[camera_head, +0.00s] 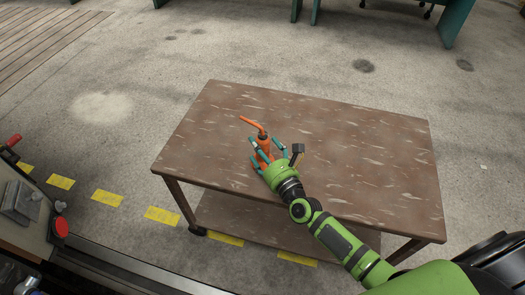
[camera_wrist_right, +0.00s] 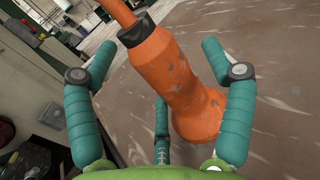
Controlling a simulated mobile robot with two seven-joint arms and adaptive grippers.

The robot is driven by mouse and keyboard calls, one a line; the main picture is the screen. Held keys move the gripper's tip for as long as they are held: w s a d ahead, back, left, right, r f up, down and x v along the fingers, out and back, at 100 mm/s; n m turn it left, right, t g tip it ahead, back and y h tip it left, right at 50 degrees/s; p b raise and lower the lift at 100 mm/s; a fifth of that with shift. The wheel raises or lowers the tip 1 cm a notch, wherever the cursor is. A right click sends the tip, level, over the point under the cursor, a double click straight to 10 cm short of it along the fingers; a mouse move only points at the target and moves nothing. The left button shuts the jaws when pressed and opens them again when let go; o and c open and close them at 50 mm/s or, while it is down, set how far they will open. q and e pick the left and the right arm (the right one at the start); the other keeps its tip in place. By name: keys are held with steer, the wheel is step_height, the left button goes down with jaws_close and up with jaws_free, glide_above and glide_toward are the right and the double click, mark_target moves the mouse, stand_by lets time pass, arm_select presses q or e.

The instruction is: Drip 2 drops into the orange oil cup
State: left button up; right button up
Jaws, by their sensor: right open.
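An orange bottle with a dark collar and a long orange spout stands on the brown table (camera_head: 350,140); its spout (camera_head: 252,122) points to the upper left in the head view. In the right wrist view the orange bottle (camera_wrist_right: 175,75) is large, between the teal fingers. My right gripper (camera_head: 262,150) is open around the bottle, with gaps between the outer fingers and its body; whether the rear finger touches it I cannot tell. An orange oil cup cannot be made out apart from this bottle. My left gripper is not in view.
The table top around the bottle is clear. A bench (camera_head: 22,210) with a red button and metal parts stands at the lower left. Yellow dashes (camera_head: 107,198) mark the floor beside a dark rail.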

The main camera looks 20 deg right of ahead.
steer(key=shift+w+a, duration=0.15)
steer(key=shift+w, duration=0.35)
steer(key=c, duration=1.4)
steer(key=shift+c, duration=0.2)
steer(key=shift+r, duration=0.1)
